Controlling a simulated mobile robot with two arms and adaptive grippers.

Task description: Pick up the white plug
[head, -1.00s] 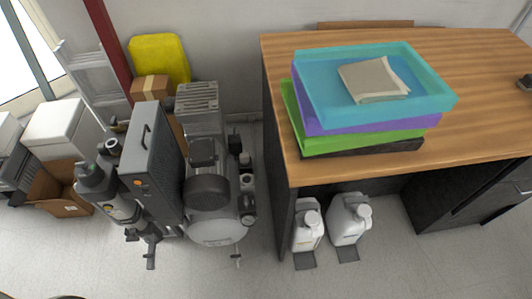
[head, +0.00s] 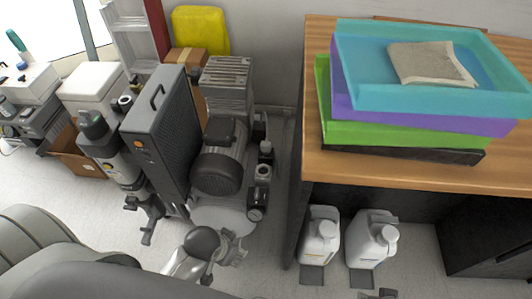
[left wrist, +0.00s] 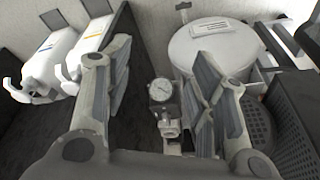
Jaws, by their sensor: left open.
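I cannot make out a white plug for certain in either view. My left gripper (head: 232,249) is low in front of the compressor (head: 217,158) in the head view, partly covering its pale tank base. In the left wrist view the gripper (left wrist: 160,75) is open, with its two ribbed fingers spread and nothing held between them. A round pressure gauge (left wrist: 160,89) with a metal fitting (left wrist: 169,127) below shows in the gap between the fingers. A small dark part at the bottom edge of the head view may be my right gripper; its jaws cannot be made out.
Two white canisters (head: 320,240) (head: 372,243) stand under the wooden desk (head: 400,175), right of the compressor. Stacked coloured trays (head: 430,105) sit on the desk. A tall grey unit (head: 160,135) stands left of the compressor. Floor between compressor and desk is narrow.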

